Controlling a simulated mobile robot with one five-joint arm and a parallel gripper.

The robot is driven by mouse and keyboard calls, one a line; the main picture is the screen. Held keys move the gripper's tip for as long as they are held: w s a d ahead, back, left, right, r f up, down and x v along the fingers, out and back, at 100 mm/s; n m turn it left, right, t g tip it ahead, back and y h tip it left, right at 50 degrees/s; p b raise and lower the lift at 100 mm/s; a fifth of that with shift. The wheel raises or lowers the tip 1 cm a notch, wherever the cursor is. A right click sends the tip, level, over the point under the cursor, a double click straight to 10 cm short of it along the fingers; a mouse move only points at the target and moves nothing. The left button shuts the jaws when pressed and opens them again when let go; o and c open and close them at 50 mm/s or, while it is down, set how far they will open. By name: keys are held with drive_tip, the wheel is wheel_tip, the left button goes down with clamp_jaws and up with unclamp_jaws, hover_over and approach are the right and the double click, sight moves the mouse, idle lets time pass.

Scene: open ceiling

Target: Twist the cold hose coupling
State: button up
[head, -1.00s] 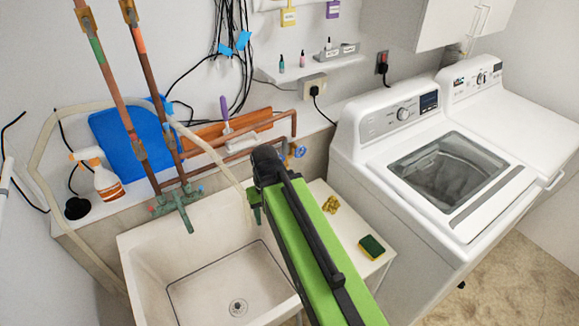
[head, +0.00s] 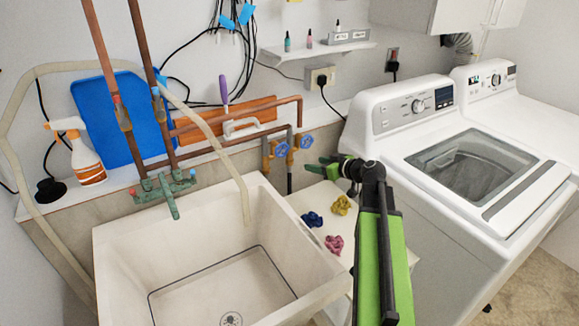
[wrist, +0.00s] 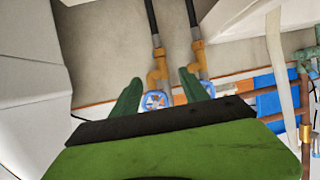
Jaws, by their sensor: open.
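Two brass valves with blue handles stand at the wall right of the sink, a left one (head: 267,158) and a right one (head: 291,150). In the wrist view, which looks upside down, they show as brass elbows (wrist: 158,68) (wrist: 200,60) with dark hoses (wrist: 152,18) (wrist: 192,14). I cannot tell which coupling is the cold one. My gripper (head: 313,164) is open and empty, right of the valves and apart from them. Its green fingers (wrist: 158,88) reach toward the valves in the wrist view. One blue handle (wrist: 154,101) shows between them; the other is partly hidden by a finger.
The white sink (head: 190,245) has a green faucet (head: 165,188) and a pale hose (head: 243,195) over its rim. Crumpled blue (head: 312,219), yellow (head: 341,205) and pink (head: 334,244) pieces lie on the side shelf below my arm. The washer (head: 410,135) stands close on the right.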

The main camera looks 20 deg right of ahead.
sight(291, 160)
drive_tip(key=b+x, duration=0.5)
drive_tip(key=x, duration=0.9)
drive_tip(key=shift+f, duration=0.2)
drive_tip(key=shift+w+a+f, duration=0.1)
drive_tip(key=shift+w+a, duration=0.1)
drive_tip(key=shift+w, duration=0.2)
